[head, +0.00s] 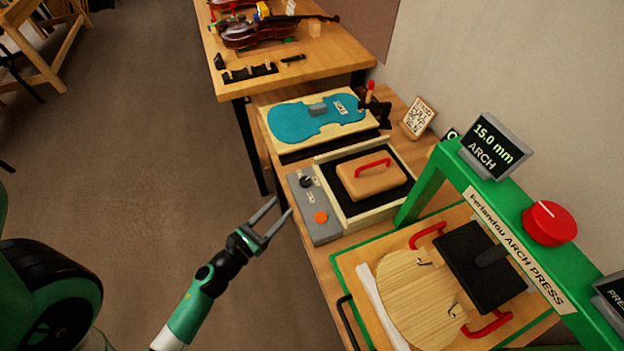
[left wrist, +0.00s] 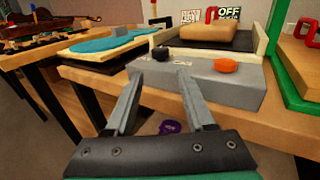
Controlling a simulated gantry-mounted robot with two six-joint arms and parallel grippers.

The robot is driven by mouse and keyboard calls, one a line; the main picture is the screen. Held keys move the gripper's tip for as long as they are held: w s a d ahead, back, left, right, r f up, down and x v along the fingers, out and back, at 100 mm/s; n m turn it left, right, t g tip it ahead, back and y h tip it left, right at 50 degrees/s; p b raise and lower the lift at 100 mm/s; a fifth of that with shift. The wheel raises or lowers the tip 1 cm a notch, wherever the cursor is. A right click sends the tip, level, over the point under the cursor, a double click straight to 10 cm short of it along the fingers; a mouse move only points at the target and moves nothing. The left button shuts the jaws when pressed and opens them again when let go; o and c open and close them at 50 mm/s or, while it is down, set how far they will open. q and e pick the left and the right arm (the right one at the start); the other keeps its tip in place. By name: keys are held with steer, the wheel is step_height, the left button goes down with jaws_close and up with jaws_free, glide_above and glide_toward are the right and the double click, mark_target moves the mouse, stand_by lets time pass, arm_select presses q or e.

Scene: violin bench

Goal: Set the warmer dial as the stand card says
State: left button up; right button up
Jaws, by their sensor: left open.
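The warmer's grey control box (head: 318,208) stands at the bench's left edge, with a black dial (head: 306,181) and an orange knob (head: 321,217). The left wrist view also shows the black dial (left wrist: 160,53) and orange knob (left wrist: 226,65). I cannot read the dial's setting. A small wooden-framed card (head: 419,118) stands behind the warmer; its print is too small to read. My left gripper (head: 281,206) is open and empty, just left of the box, its fingers pointing towards it without visible contact. My right gripper is out of view.
A wooden block with a red handle (head: 375,178) sits in the warmer tray. A blue violin-shaped plate (head: 316,116) lies behind. A green arch press (head: 517,230) stands at right. A black sign reading OFF (left wrist: 229,14) is partly visible. Open floor lies left.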

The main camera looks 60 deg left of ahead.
mark_target(301, 186)
arm_select(q)
steer(key=x, duration=1.1)
steer(key=shift+w+a, duration=0.1)
steer(key=shift+w, duration=0.25)
jaws_close()
